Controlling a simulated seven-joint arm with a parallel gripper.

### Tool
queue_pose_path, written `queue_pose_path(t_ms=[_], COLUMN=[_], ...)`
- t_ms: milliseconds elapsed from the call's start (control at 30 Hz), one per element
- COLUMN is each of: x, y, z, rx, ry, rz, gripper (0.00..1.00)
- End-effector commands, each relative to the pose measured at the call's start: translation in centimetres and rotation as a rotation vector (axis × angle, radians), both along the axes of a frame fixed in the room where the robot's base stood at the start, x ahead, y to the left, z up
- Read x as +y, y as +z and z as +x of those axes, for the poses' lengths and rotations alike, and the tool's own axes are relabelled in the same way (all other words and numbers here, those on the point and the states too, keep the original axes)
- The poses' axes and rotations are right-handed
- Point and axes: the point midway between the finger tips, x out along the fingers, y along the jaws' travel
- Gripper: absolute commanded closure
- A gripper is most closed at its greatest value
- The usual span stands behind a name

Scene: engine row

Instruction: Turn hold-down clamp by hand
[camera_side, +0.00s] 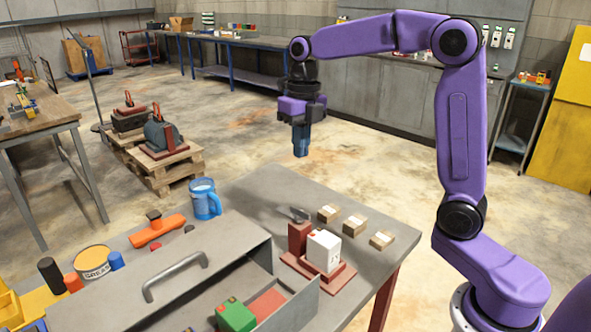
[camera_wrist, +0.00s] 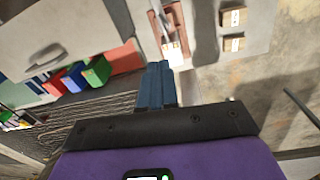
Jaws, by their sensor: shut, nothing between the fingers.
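The hold-down clamp is a red post (camera_side: 298,238) with a grey lever (camera_side: 299,214) on top, fixed to a red base (camera_side: 340,279) on the grey table. A white block (camera_side: 323,250) sits on the base beside the post. My gripper (camera_side: 301,154) hangs in the air above and behind the table, fingers pointing down, apart from the clamp. Its blue fingers are together and empty.
Several small wooden blocks (camera_side: 354,224) lie right of the clamp. A grey toolbox (camera_side: 205,272) with a handle stands to the left, with a green block (camera_side: 236,315) in its open part. A blue mug (camera_side: 204,200) and orange tool (camera_side: 158,231) are farther left.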

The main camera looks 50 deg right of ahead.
Motion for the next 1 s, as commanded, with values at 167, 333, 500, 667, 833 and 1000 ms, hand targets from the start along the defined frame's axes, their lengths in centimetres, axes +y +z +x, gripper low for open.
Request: queue_pose_path(t_ms=[167, 333, 500, 667, 833, 1000], x=[-1.6, -3.5, -6.0, -8.8, -11.2, -12.0], y=[-2.8, -5.1, -7.2, -8.8, -10.0, -10.5], z=[0.5, 1.2, 1.9, 2.5, 2.8, 2.9], rx=[0.081, 0.198, 0.353, 0.525, 0.676, 0.741], ry=[-0.507, -1.077, -1.659, -2.173, -2.541, -2.678], rz=[0.139, 0.276, 0.403, 0.506, 0.577, 0.606], gripper=[1.00, 1.00, 1.00, 1.00, 1.00, 1.00])
